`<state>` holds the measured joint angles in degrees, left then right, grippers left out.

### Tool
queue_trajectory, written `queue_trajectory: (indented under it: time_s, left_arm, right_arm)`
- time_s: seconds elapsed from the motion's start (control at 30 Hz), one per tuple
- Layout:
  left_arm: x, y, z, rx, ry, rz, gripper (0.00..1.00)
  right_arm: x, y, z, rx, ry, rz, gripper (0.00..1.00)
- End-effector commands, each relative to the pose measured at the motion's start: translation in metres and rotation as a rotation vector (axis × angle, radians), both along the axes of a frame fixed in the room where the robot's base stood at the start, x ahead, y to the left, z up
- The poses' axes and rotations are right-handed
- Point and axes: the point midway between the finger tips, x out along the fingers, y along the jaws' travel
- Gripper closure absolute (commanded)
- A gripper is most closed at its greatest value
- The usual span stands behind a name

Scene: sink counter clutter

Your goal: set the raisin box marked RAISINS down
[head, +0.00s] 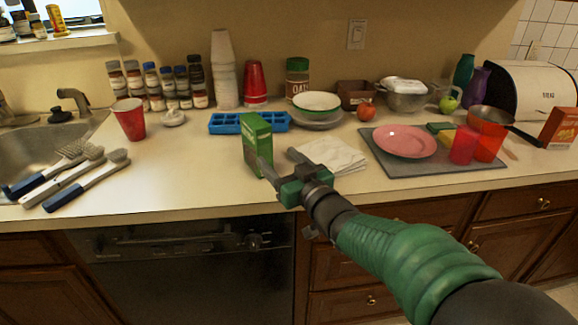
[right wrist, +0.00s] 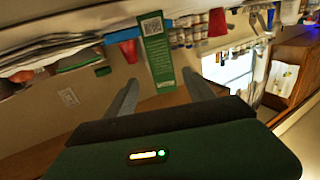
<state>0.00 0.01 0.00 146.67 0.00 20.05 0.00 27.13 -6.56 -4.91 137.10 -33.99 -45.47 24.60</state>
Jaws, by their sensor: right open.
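A green box (head: 257,138), which I take to be the raisin box, stands upright on the counter near its front edge; its lettering is too small to read. My right gripper (head: 277,170) is open, low beside the box's right side. In the right wrist view the box (right wrist: 157,50) shows a pale label with a code and lies beyond the gap between the spread fingers (right wrist: 158,84). No grip on it shows. My left gripper is not in view.
A blue ice tray (head: 225,123) is behind the box, and white napkins (head: 330,155) lie to its right. A grey board (head: 400,170) carries a pink plate (head: 405,141). Brushes (head: 85,182) lie by the sink. Bare counter (head: 185,170) is left of the box.

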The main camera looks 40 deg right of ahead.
Motion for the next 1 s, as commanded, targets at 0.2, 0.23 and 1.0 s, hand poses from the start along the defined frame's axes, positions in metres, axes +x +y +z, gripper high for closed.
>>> queue_trajectory:
  time_s: [0.2,0.23,1.0]
  left_arm:
    - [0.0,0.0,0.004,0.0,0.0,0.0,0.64]
    - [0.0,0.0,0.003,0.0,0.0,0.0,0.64]
    - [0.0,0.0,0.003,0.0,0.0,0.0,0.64]
  right_arm:
    - [-0.047,0.007,0.001,-0.001,-0.003,-0.001,0.38]
    - [-0.051,0.008,0.0,-0.001,-0.001,0.0,0.38]
    - [-0.058,0.009,0.0,0.0,0.001,0.001,0.38]
